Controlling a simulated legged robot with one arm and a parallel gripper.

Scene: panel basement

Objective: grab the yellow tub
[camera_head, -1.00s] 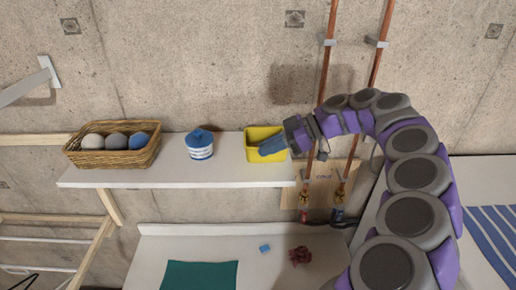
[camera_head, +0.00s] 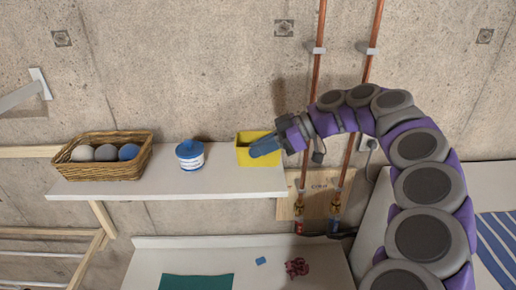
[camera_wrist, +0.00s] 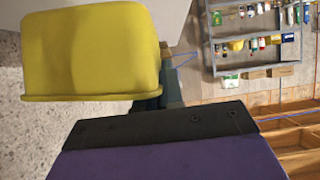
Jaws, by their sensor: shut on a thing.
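The yellow tub (camera_head: 243,157) is at the right end of the white wall shelf in the head view. My gripper (camera_head: 264,146) reaches it from the right, with its blue-grey fingers at the tub's near right side. In the wrist view the tub (camera_wrist: 90,50) fills the upper left, and the gripper fingers (camera_wrist: 160,85) are at its right wall. My gripper is shut on the tub. The fingers' far contact is partly hidden by the tub. I cannot tell whether the tub's base still touches the shelf.
On the shelf (camera_head: 220,182), a blue-and-white lidded jar (camera_head: 190,157) stands left of the tub, and a wicker basket (camera_head: 103,168) with balls is farther left. Copper pipes (camera_head: 313,70) run up the wall behind my arm. A white surface (camera_head: 215,256) lies below.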

